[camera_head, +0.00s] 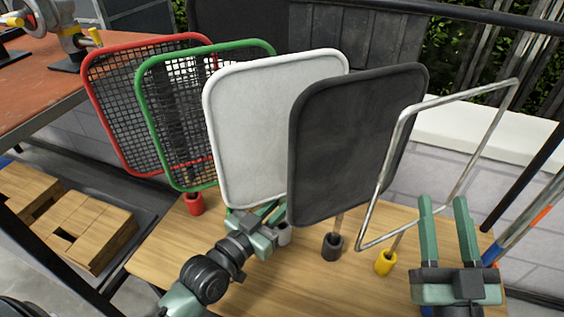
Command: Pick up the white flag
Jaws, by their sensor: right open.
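The white flag (262,125) is a rounded white panel in a white frame, standing tilted in the middle of a row of flags. Its white holder (284,235) shows on the wooden board behind my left gripper. My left gripper (266,212) is at the flag's lower edge, close to its stem. The black flag and my own gripper partly hide this spot, so I cannot tell whether the fingers touch the stem. My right gripper (443,200) is open and empty at the right, with its fingers pointing up.
The black flag (352,140) overlaps the white flag's right side. A green-framed mesh flag (141,100) and a red-framed one (85,85) stand left. An empty silver frame (457,97) stands right, near my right gripper. Bare wooden board (310,285) lies in front.

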